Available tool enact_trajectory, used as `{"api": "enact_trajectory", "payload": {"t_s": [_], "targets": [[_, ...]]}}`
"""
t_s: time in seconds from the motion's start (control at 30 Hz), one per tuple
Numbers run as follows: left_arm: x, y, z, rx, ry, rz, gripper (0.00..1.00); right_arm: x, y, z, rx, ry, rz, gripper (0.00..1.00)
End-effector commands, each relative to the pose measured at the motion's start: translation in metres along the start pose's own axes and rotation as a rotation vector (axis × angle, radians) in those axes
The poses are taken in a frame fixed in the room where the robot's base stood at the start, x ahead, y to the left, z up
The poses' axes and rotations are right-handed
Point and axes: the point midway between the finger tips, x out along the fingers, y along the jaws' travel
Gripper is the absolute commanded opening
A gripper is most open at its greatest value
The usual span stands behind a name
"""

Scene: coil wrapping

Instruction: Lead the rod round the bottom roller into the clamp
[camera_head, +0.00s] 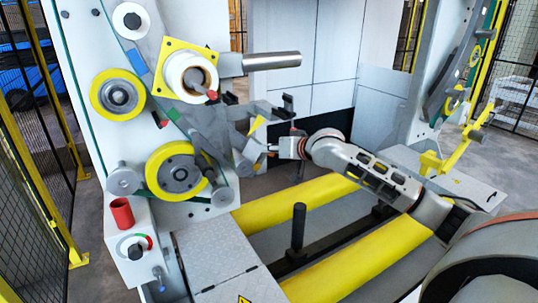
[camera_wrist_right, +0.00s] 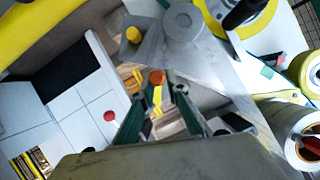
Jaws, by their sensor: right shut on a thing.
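The bottom roller (camera_head: 177,172), a grey hub with a yellow ring, sits low on the white machine plate in the head view. Its yellow ring also shows at the top of the right wrist view (camera_wrist_right: 216,30). My right gripper (camera_head: 250,148) is right of this roller, apart from it, beside grey brackets. In the wrist view its fingers (camera_wrist_right: 160,104) are shut on a small piece, which I take for the rod (camera_wrist_right: 157,78), with an orange end and yellow parts. Most of the rod is hidden. I cannot tell which bracket part is the clamp. My left gripper is out of view.
A second yellow roller (camera_head: 118,95) and a white spool on a yellow plate (camera_head: 190,75) are above the bottom roller. A grey bar (camera_head: 272,61) sticks out right. Yellow floor beams (camera_head: 296,203) and a black post (camera_head: 299,225) stand below the arm. A red cup (camera_head: 121,212) is lower left.

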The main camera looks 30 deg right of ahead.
Motion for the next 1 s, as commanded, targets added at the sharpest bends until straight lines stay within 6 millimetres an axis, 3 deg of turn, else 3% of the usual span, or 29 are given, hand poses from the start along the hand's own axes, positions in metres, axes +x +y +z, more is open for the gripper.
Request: {"api": "enact_trajectory", "payload": {"t_s": [0.6,1.0], "targets": [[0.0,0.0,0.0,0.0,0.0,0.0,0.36,-0.016,0.001,-0.037,0.0,0.003,-0.001,0.0],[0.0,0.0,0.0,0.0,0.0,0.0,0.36,-0.019,0.001,-0.043,0.0,0.002,-0.001,0.0]]}}
